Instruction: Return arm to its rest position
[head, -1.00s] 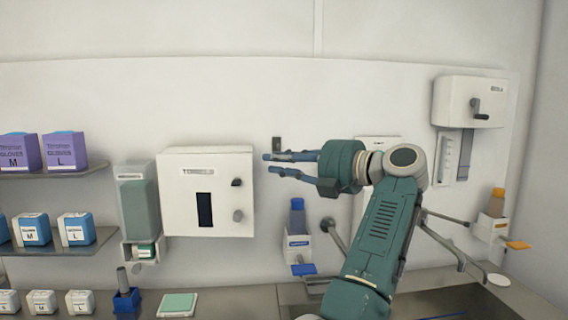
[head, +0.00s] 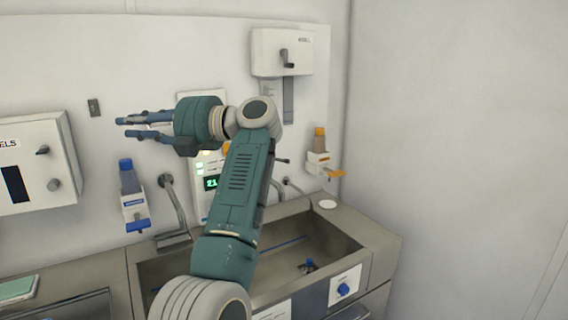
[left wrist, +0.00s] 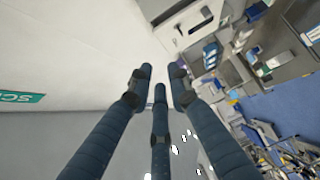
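My left arm (head: 237,190) is raised and bent over the sink area. Its teal forearm rises from the bottom and the wrist turns left. My left gripper (head: 124,127) points left in front of the wall, with its dark blue fingers apart and nothing between them. In the left wrist view the three fingers of the left gripper (left wrist: 160,76) are also spread and empty, with open space past the tips. My right gripper is in neither view.
A steel sink (head: 330,243) lies below the arm. A white dispenser (head: 282,52), a blue-capped bottle (head: 128,180) and an orange-capped bottle (head: 319,140) hang on the wall. A white box (head: 35,160) is at the left. The right wall (head: 460,150) is bare.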

